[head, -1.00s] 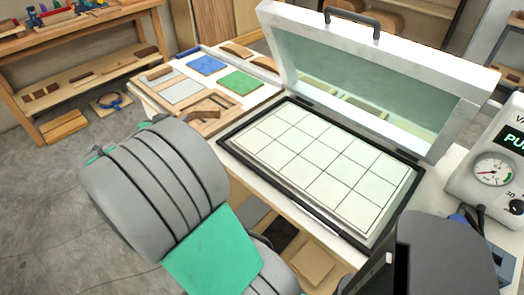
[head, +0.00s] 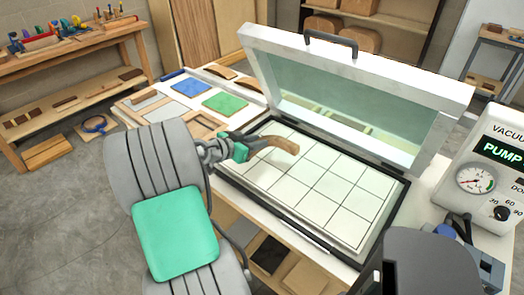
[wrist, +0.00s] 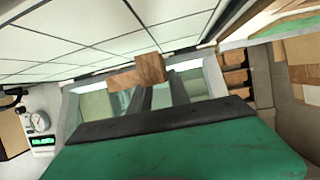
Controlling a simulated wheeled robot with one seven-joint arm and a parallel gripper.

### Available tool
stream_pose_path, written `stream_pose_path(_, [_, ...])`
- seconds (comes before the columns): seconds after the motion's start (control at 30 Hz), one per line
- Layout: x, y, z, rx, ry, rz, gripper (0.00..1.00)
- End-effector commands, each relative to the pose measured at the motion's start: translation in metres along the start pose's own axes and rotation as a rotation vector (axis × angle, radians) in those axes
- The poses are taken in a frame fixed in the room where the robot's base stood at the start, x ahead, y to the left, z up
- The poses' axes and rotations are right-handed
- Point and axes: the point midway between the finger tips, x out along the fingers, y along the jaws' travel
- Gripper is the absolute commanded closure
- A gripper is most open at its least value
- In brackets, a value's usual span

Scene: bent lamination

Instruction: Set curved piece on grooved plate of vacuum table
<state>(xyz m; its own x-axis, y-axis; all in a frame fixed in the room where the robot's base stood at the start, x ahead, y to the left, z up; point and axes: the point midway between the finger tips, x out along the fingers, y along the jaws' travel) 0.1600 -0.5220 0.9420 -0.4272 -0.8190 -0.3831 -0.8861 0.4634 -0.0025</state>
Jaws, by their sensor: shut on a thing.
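The curved wooden piece (head: 274,146) is in the jaws of my gripper (head: 246,148). It is over the far-left part of the white grooved plate (head: 325,192) and looks raised above it, though the gap is hard to judge. The plate lies in a black-edged frame on the vacuum table, its lid (head: 350,85) tilted open behind. In the wrist view, the wooden piece (wrist: 137,72) sits across the ends of the dark fingers (wrist: 160,92), with the plate's gridded surface (wrist: 60,35) beyond.
Left of the plate, a bench top holds a blue square (head: 191,84), a green square (head: 226,103), wooden frames and other curved strips (head: 219,72). The vacuum pump box (head: 490,165) stands at the right. Most of the plate is clear.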

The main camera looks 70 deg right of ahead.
Motion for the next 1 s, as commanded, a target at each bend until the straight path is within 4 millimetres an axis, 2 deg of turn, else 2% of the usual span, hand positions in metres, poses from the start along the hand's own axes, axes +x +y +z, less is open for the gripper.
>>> stream_pose_path(0.17, [0.018,0.005,0.010,0.000,0.000,0.001,1.00])
stream_pose_path(0.33, [0.030,0.005,0.036,-0.003,0.000,-0.001,1.00])
stream_pose_path(0.67, [0.032,0.005,0.042,0.001,0.001,-0.003,1.00])
stream_pose_path(0.7, [0.032,0.005,0.042,0.001,0.001,-0.002,0.76])
stream_pose_path(0.97, [0.031,0.005,0.041,0.001,0.001,-0.002,0.55])
stream_pose_path(1.0, [0.031,0.005,0.041,0.001,0.001,-0.002,0.55])
